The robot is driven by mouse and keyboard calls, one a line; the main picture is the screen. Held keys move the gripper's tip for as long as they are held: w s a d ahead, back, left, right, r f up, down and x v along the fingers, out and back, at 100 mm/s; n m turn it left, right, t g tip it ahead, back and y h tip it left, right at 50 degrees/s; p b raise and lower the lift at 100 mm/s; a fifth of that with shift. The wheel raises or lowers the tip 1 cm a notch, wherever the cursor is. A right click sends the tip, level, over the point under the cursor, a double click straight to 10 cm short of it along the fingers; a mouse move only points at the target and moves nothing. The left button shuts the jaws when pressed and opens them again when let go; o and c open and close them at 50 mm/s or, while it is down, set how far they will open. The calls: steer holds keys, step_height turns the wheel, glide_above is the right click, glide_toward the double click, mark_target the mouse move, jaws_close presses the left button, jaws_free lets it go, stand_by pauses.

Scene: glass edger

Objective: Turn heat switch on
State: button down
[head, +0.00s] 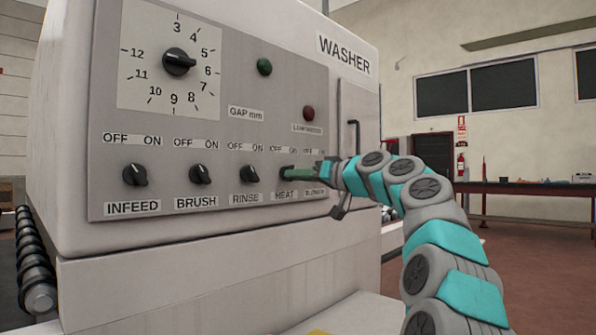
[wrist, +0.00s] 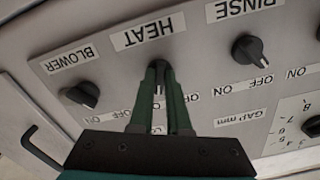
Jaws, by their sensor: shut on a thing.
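The heat switch is a small black knob on the washer's grey control panel (head: 225,85), above the HEAT label (head: 285,196). In the head view my gripper (head: 284,173) reaches in from the right, and its green fingers hide most of this knob. In the wrist view, which looks at the panel upside down, the two green fingers of my gripper (wrist: 160,70) are shut around the heat knob (wrist: 159,88), one on each side. Part of the knob shows between them. I cannot tell exactly which way its pointer stands between OFF and ON.
The rinse knob (head: 250,174) is close on the left, with the brush knob (head: 200,174) and infeed knob (head: 135,174) beyond. The blower knob (wrist: 79,95) is on the heat knob's other side. A door handle (head: 353,135) stands out right of the panel.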

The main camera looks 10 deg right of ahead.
steer(key=shift+r+m+p, duration=0.1)
steer(key=shift+m+p, duration=0.6)
steer(key=shift+m, duration=0.5)
steer(key=c, duration=0.9)
jaws_free()
steer(key=b+v, duration=0.1)
steer(key=v, duration=0.6)
steer(key=shift+s+d, duration=0.25)
steer(key=shift+s, duration=0.05)
